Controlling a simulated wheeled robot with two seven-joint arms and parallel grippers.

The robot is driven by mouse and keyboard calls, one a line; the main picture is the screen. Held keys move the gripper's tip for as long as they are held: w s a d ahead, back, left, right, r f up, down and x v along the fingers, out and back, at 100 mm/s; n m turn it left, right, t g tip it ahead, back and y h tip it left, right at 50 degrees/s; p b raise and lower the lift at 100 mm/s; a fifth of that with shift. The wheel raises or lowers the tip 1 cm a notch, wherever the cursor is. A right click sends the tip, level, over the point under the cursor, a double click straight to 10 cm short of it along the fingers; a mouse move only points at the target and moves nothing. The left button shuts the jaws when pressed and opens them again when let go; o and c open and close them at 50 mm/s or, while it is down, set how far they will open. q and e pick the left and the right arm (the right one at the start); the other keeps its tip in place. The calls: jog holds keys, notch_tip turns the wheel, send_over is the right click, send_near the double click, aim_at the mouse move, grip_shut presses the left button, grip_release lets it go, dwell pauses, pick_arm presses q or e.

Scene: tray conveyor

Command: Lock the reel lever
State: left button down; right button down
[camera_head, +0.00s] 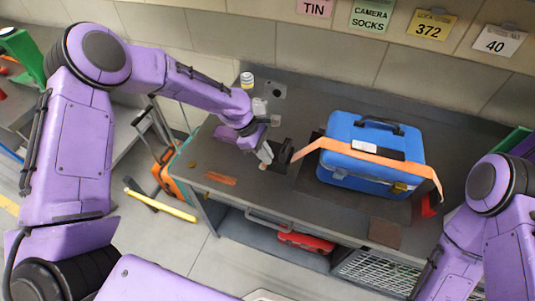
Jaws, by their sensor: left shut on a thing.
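A blue case (368,155) with a black top handle stands on the dark workbench. An orange strap (362,150) lies across its top and hangs down on the right side. At the strap's left end is a small black reel (284,153), close to the case's left side. My left gripper (264,157) points down at the left of this reel and is shut on a small part that seems to be the reel lever. The fingers hide most of the lever, so its angle cannot be told. My right arm shows at the right, but its gripper is outside the view.
An orange strip (220,178) lies on the bench at the left, and a brown square patch (385,233) is near the front edge. A red case (306,242) sits on the lower shelf.

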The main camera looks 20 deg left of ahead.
pick_arm(q)
jog(key=shift+a+h, duration=0.6)
jog(key=shift+h, duration=0.2)
jog(key=shift+a+f+h, duration=0.1)
jog(key=shift+a+h, duration=0.2)
jog(key=shift+h, duration=0.1)
jog(key=a+h+b, duration=0.1)
jog(key=h+b, duration=0.1)
jog(key=b, duration=0.1)
jog(key=a+f+h+b, duration=0.1)
jog(key=a+h+b, duration=0.1)
jog(key=h+b, duration=0.1)
jog(key=a+f+h+b, duration=0.1)
jog(key=h+b, duration=0.1)
jog(key=b, duration=0.2)
jog(key=shift+w+a+f+h+b, duration=0.15)
jog(key=shift+a+h+b, duration=0.15)
jog(key=shift+b, duration=0.1)
jog(key=shift+a+h+b, duration=0.2)
jog(key=shift+h+b, duration=0.3)
jog(key=shift+b, duration=0.25)
jog(key=c, duration=1.2)
grip_release()
jog(key=shift+c, duration=0.2)
